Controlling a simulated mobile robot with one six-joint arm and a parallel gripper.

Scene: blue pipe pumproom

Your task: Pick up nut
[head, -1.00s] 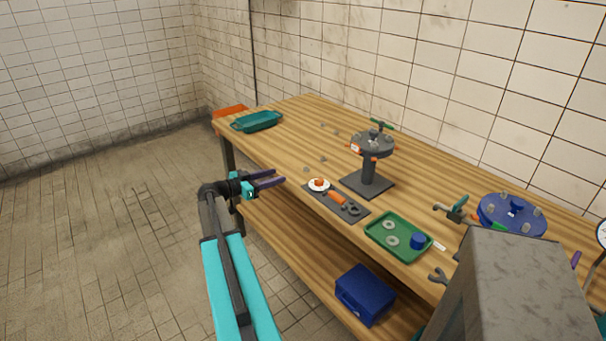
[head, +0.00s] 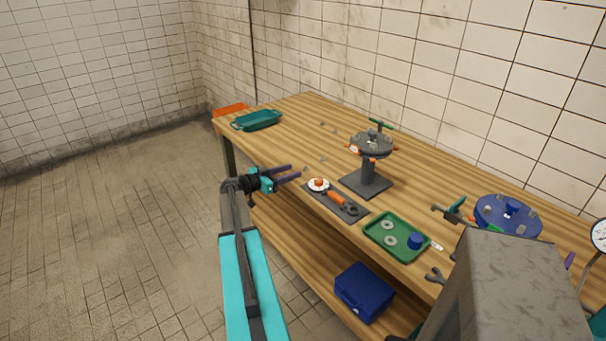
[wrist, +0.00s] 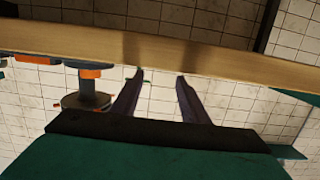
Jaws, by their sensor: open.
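My gripper (head: 288,172) is open and empty at the bench's front edge, left of the dark tool mat (head: 348,214). In the wrist view my two fingers (wrist: 158,90) stand apart with nothing between them. The wooden bench edge (wrist: 180,55) crosses above them there, and no nut can be made out.
The flange stand (head: 368,180) rises behind the mat. A green tray (head: 372,240) with washers and a blue cup is to the right, near a blue flange (head: 508,222). A teal tray (head: 257,121) is at the far left. A blue box (head: 364,292) sits below.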

